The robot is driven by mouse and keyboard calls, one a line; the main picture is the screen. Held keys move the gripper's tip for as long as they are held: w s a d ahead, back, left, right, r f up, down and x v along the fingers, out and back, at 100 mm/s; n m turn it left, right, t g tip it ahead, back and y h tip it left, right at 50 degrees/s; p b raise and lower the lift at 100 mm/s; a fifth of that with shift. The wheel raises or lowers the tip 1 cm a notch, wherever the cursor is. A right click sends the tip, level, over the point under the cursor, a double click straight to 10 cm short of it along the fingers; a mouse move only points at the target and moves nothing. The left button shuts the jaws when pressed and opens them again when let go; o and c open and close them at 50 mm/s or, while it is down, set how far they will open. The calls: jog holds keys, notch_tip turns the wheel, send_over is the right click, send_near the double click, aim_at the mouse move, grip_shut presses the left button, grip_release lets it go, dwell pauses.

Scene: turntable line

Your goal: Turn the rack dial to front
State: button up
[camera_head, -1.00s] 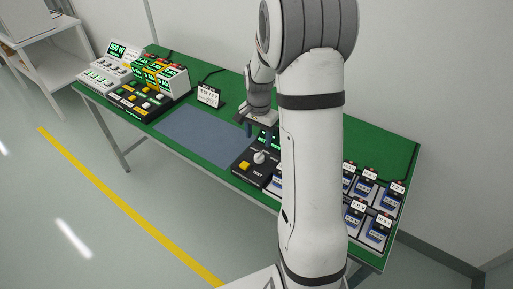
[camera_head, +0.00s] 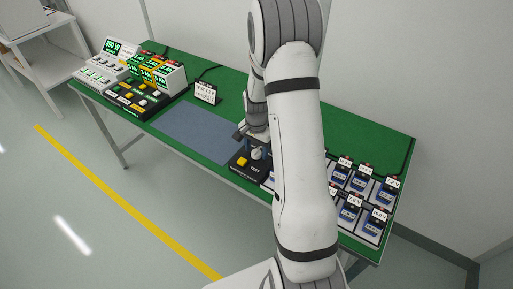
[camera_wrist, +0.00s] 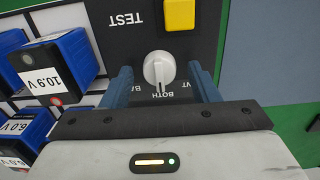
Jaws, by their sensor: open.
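A white dial (camera_wrist: 158,70) sits on a black test box (camera_wrist: 120,50) with a yellow button (camera_wrist: 180,14). Printed words TEST and BOTH show, with two others partly covered; no label reading front is legible. The dial's narrow end points at BOTH, toward my gripper's palm. My gripper (camera_wrist: 160,72) is open, one blue-grey finger on each side of the dial, with gaps visible. In the head view the dial (camera_head: 257,154) and the yellow button (camera_head: 242,161) show just below my gripper (camera_head: 254,142), partly hidden by my arm.
Blue battery packs (camera_wrist: 62,66) stand close left of the box in the wrist view. On the green table (camera_head: 225,88), a device with green displays (camera_head: 155,75) and a small sign (camera_head: 205,92) stand to the left. A blue-grey mat (camera_head: 200,130) is clear.

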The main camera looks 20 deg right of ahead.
jog(key=shift+c, duration=0.5)
jog(key=c, duration=0.9)
jog(key=shift+n+b, duration=0.3)
jog(key=n+b, duration=0.2)
jog(key=n, duration=0.2)
jog(key=shift+f+n+b, duration=0.1)
jog(key=shift+n+b, duration=0.2)
jog(key=shift+b, duration=0.1)
jog(key=shift+w+r+n+b, duration=0.15)
jog(key=shift+n+b, duration=0.8)
jog(key=shift+n, duration=1.45)
jog(key=o, duration=1)
